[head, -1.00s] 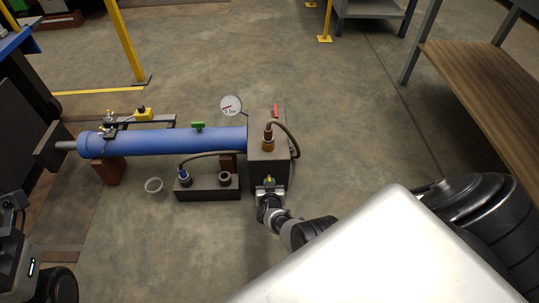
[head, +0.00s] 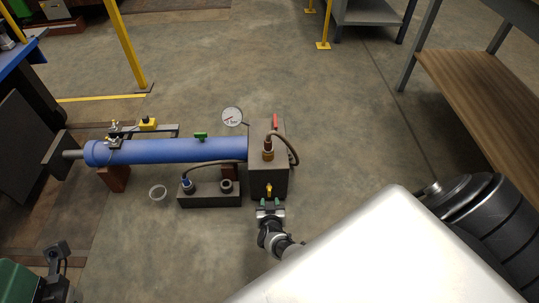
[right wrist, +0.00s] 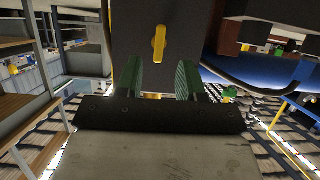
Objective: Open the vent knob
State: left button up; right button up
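The yellow vent knob (head: 269,189) sticks out from the near face of the dark block (head: 268,165) at the right end of the blue cylinder. In the right wrist view the knob (right wrist: 159,43) stands upright on the block's face. My right gripper (head: 270,207) is open just in front of the knob. Its green-padded fingers (right wrist: 160,78) lie left and right of the knob's line, with a gap on both sides; I see no contact.
The blue cylinder (head: 175,151) runs left from the block. A round gauge (head: 232,116), a red lever (head: 275,121) and a brown hose fitting (head: 268,150) are at the block. A dark base with two ports (head: 208,200) sits close left.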

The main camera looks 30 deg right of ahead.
jog(key=p+v, duration=0.1)
jog(key=v, duration=0.3)
jog(key=shift+p, duration=0.3)
jog(key=shift+w+d+r, duration=0.1)
